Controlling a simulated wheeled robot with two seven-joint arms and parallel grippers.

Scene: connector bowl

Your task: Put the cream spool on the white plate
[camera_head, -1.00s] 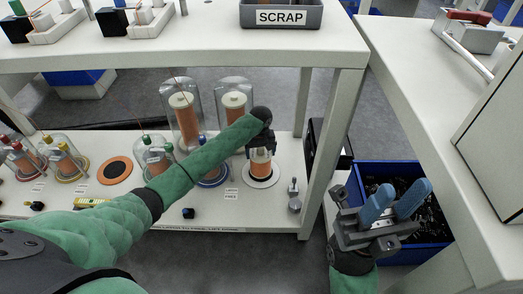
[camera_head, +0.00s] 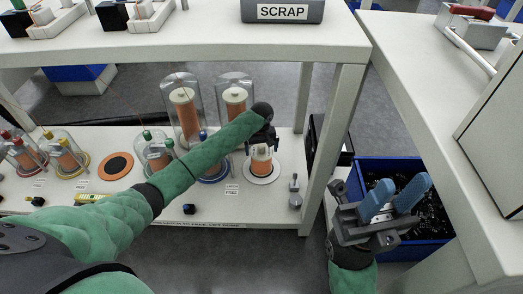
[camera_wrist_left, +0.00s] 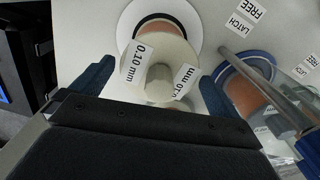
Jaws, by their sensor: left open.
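The cream spool (camera_head: 261,161), with orange winding and a cream top, stands upright on the white plate (camera_head: 262,180) at the right end of the lower shelf. In the left wrist view the spool (camera_wrist_left: 158,68) shows "0.10 mm" labels on its top, and the plate's white rim (camera_wrist_left: 124,30) shows around its base. My left gripper (camera_head: 262,140) is just above the spool. Its fingers are open, apart on either side of the spool in the wrist view (camera_wrist_left: 155,82). My right gripper (camera_head: 402,187) is open and empty, above a blue bin.
Glass-domed spools (camera_head: 184,110) stand left of the plate, one on a blue ring close beside it. A small metal post (camera_head: 295,192) stands right of it. The upper shelf with a SCRAP bin (camera_head: 282,12) is behind. A blue bin (camera_head: 400,165) sits at right.

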